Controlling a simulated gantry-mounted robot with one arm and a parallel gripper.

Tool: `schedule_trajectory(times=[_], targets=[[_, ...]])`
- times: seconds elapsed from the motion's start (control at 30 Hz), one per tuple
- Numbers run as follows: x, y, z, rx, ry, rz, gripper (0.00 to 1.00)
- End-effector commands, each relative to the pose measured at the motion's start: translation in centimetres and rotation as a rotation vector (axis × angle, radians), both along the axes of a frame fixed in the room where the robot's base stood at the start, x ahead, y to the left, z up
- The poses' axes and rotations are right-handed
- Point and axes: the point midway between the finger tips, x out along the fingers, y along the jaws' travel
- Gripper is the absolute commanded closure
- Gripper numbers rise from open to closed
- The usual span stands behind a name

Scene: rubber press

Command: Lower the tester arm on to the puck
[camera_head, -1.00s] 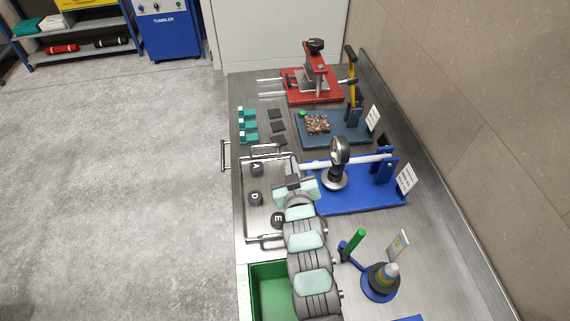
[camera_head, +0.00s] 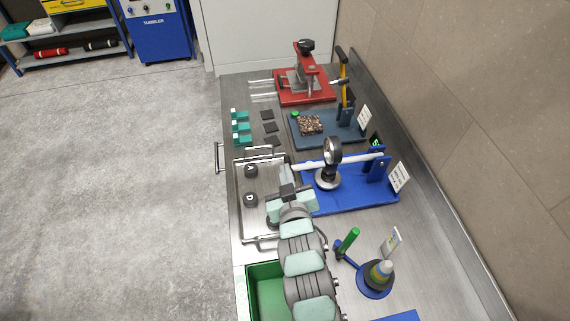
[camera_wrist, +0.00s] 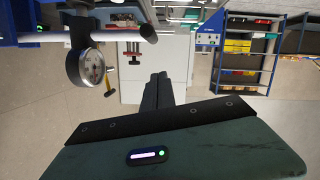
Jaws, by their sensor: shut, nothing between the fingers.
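The tester stands on a blue base (camera_head: 350,197). Its pale bar, the tester arm (camera_head: 354,160), lies nearly level from the blue post at its right. A round dial gauge (camera_head: 331,150) is on the bar, above a silver round stand (camera_head: 328,183). Something dark shows between them; I cannot tell whether it is a puck or whether it is touched. My gripper (camera_head: 287,172) is shut and empty near the bar's free left end. In the wrist view its fingers (camera_wrist: 157,88) are apart from the bar end (camera_wrist: 147,33), and the gauge (camera_wrist: 88,67) hangs at the left.
Lettered black pucks (camera_head: 250,170) sit in a metal tray (camera_head: 237,205) at left. A small display (camera_head: 376,142) glows green behind the post. A dark blue press base (camera_head: 340,131) and a red press (camera_head: 310,92) stand farther back; a green bin (camera_head: 258,270) is near.

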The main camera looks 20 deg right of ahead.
Motion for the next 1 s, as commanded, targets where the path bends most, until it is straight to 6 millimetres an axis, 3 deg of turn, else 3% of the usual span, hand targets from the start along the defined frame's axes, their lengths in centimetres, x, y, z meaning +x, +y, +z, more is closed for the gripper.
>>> schedule_trajectory(times=[0.13, 0.3, 1.0], targets=[[-2.2, 0.5, 0.7, -0.002, -0.002, 0.000, 1.00], [-3.5, 0.9, 1.1, -0.001, -0.003, 0.000, 1.00], [-3.8, 1.0, 1.4, -0.002, -0.006, 0.002, 1.00]])
